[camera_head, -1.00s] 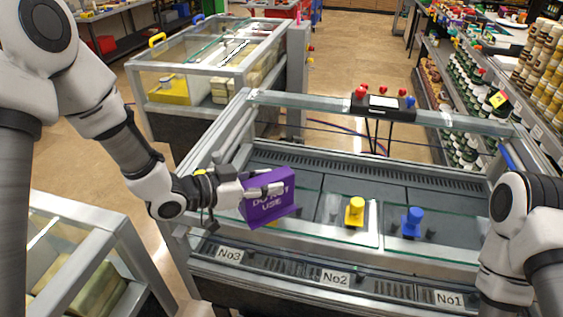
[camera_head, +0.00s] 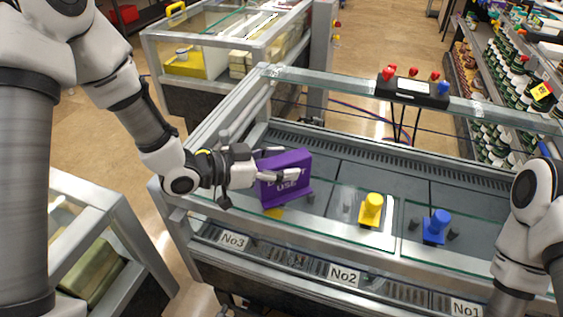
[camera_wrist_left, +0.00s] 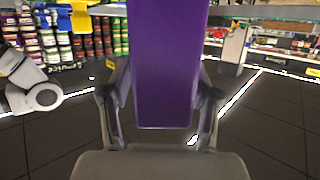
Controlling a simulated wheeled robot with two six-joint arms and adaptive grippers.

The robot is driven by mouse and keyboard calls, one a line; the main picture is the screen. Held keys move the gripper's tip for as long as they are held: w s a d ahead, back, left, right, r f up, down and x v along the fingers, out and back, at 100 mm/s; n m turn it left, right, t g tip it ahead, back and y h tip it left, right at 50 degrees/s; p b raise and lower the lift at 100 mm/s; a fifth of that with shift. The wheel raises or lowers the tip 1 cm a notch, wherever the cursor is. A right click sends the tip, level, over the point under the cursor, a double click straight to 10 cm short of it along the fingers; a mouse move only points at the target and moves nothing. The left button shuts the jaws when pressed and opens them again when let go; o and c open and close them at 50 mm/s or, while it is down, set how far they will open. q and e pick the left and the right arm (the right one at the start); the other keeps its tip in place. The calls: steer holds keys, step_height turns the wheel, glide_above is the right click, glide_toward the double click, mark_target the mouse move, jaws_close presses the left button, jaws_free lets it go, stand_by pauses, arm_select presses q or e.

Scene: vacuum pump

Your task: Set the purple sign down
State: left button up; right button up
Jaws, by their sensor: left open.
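In the left wrist view the sign (camera_wrist_left: 167,65) lies between the two open fingers (camera_wrist_left: 160,115), with slim gaps on both sides. My right arm shows at the right edge of the head view, but its gripper is out of frame.
A yellow knob (camera_head: 371,208) and a blue knob (camera_head: 437,226) stand to the right of the sign on the cabinet (camera_head: 340,262). A control box (camera_head: 412,88) with red and blue buttons stands at the cabinet's back. Another glass case (camera_head: 235,45) stands behind on the left.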

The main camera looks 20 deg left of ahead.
arm_select(q)
steer(key=shift+a, duration=0.1)
steer(key=v, duration=1.1)
steer(key=shift+s+a+r, duration=0.2)
steer(key=shift+s+a, duration=0.05)
steer(key=shift+s, duration=0.05)
